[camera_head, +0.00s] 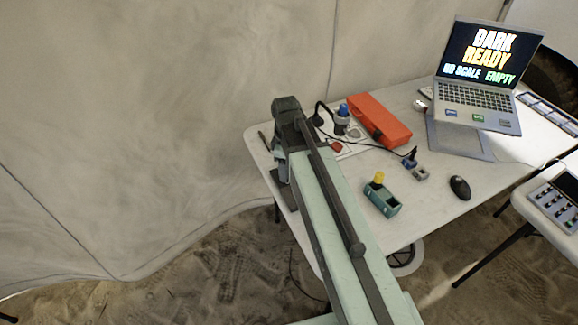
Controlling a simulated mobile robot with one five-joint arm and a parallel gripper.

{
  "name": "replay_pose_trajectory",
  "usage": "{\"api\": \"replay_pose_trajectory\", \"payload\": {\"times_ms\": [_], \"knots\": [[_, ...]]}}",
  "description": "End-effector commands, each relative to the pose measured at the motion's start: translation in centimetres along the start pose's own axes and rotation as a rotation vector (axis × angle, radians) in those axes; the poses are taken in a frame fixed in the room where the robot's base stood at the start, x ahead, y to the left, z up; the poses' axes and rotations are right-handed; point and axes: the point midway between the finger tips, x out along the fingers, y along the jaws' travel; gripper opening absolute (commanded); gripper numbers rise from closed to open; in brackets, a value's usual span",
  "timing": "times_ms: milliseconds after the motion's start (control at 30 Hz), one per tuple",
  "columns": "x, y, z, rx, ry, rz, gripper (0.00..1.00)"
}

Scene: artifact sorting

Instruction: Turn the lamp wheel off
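My arm reaches over the left end of the white table (460,208), and my gripper (283,168) points down there. Its fingers are mostly hidden and too small to judge. A small red round knob (336,146) sits on a white plate just right of my gripper. A dark spoked wheel (403,257) shows below the table's front edge, right of my arm and partly hidden. I cannot tell which of these, if either, is the lamp wheel. The laptop (478,85) screen reads "DARK READY", "NO SCALE" and "EMPTY".
A blue-topped device (342,115) and an orange-red case (379,120) stand at the back. A teal box with a yellow knob (381,197), a small grey-blue block (415,170) and a black mouse (460,188) lie further right. A dark cable crosses the table. Tent fabric hangs behind.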

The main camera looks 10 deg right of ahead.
Motion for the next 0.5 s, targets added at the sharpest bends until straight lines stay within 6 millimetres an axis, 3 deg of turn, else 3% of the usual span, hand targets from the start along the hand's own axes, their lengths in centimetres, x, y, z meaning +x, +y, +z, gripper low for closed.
{"api": "replay_pose_trajectory", "payload": {"times_ms": [167,500], "knots": [[-1.5,0.0,0.0,0.000,0.000,-0.001,0.57],[-7.5,0.2,-0.1,0.000,0.000,0.001,0.57]]}}
